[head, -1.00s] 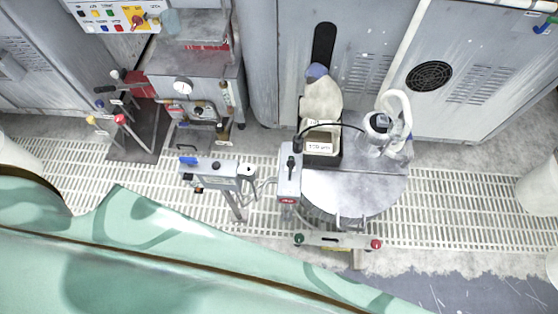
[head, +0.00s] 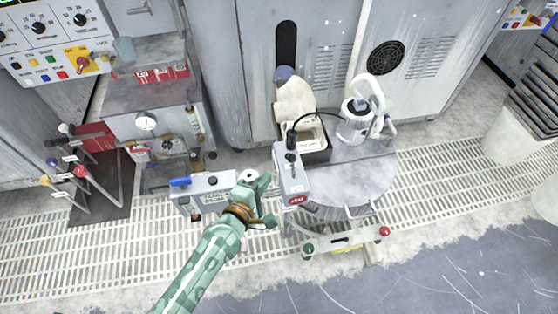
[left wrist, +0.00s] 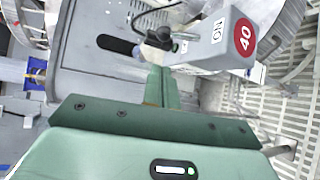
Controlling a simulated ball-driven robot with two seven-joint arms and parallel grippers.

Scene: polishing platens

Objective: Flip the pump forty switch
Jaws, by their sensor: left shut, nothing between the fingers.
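The pump forty switch box (head: 292,178) is a grey box with a red round label, standing at the left edge of the round platen table. Its black toggle (head: 291,158) stands on its top. In the left wrist view the box (left wrist: 212,56) shows a red "40" label (left wrist: 244,37) and an "ON" label, with the black toggle (left wrist: 160,38) beyond my fingertips. My green left gripper (head: 266,184) is shut and empty, just left of the box. Its fingers (left wrist: 155,82) point toward the toggle; I cannot tell whether they touch it. My right gripper is out of view.
A second grey box with a blue lever (head: 180,182) stands left of my gripper. A tray with a white bottle (head: 294,104) and a white jug (head: 357,118) stand behind the switch. A bar with green and red knobs (head: 345,241) lies in front. Grated floor surrounds the stands.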

